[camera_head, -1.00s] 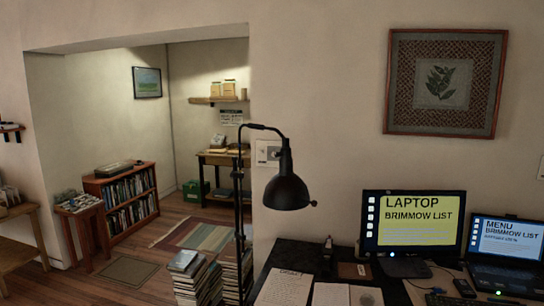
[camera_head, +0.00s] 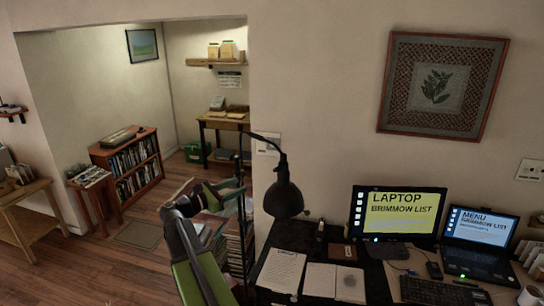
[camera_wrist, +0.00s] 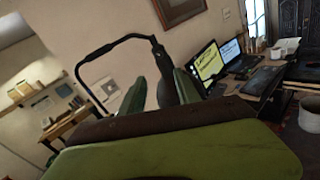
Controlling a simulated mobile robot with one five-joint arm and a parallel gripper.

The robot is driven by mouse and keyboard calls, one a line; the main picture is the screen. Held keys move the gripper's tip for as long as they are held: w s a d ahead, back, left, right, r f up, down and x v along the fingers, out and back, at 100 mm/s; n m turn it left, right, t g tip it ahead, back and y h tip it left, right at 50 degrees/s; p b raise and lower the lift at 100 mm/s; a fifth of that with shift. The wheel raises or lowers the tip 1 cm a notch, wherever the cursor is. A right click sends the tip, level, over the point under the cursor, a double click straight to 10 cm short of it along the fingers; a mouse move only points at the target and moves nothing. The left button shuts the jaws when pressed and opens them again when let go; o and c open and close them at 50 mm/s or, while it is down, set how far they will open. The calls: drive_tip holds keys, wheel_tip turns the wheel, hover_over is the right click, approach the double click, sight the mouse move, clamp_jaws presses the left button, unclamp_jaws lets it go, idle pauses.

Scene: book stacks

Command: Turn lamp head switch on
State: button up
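The black desk lamp's head (camera_head: 284,196) hangs from a bent arm above the left side of the dark desk. It looks unlit. A small knob (camera_head: 306,212) sticks out at the lower right of the head. My gripper (camera_head: 232,188) is left of the lamp head, apart from it in the head view. In the wrist view my gripper (camera_wrist: 160,90) has its two green fingers spread, with nothing held. The lamp head (camera_wrist: 167,88) shows beyond and between them, partly hidden by the fingers. The knob cannot be made out in the wrist view.
The desk (camera_head: 318,236) holds papers, a yellow-screened monitor (camera_head: 400,214), a laptop (camera_head: 478,240) and a keyboard. Stacked books (camera_head: 238,245) stand on the floor beside the lamp stand, behind my arm. A framed picture (camera_head: 397,82) hangs above.

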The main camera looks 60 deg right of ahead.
sight(275, 171)
drive_tip(key=x, duration=1.7)
drive_tip(key=shift+s+d+f, duration=0.1)
drive_tip(key=shift+d+f, duration=0.05)
drive_tip(key=shift+d, duration=0.05)
